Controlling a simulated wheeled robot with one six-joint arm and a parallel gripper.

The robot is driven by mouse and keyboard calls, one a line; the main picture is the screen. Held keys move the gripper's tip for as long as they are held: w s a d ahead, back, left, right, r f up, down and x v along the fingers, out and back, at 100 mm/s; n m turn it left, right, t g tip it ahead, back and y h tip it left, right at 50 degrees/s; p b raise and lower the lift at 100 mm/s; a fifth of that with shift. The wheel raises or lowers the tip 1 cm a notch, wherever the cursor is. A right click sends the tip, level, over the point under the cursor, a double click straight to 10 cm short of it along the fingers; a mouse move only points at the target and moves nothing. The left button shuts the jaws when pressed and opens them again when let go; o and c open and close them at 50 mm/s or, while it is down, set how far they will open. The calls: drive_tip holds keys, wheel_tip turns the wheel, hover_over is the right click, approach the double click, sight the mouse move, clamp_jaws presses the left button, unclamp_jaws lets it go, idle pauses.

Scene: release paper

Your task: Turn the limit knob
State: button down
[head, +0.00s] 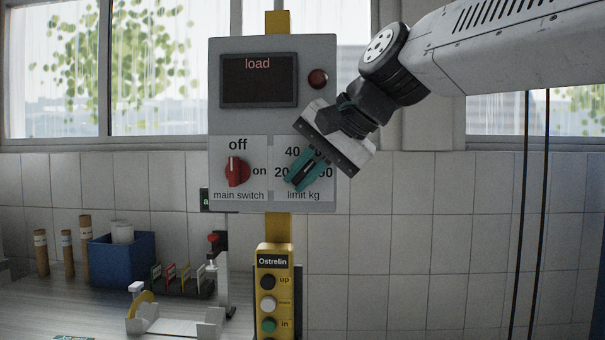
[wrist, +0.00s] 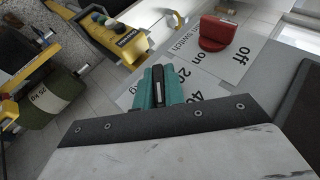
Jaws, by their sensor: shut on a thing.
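The limit knob sits on the lower right of the grey control box (head: 215,90), above the "limit kg" label (head: 303,196). My gripper (head: 305,172) comes in from the upper right, tilted, with its teal fingers over the knob's dial face. In the wrist view the teal fingers (wrist: 158,90) are shut on the dark limit knob (wrist: 158,82), with one finger on each side of it. The fingers cover most of the knob and part of the scale, so the exact setting is hidden. Parts of the numbers 40 and 20 show beside the fingers.
The red main switch (head: 237,171) is close on the left, its handle upright towards "off". A dark display (head: 259,80) reading "load" and a red lamp (head: 318,77) are above. A yellow pendant (head: 273,292) hangs below. A blue bin (head: 122,259) stands on the bench at left.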

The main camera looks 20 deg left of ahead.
drive_tip(key=shift+r+t+h, duration=0.1)
drive_tip(key=shift+t+h, duration=0.2)
drive_tip(key=shift+h, duration=0.7)
drive_tip(key=c, duration=1.5)
unclamp_jaws()
drive_tip(key=v, duration=0.7)
drive_tip(key=shift+d+r, duration=0.15)
drive_tip(key=shift+r, duration=0.15)
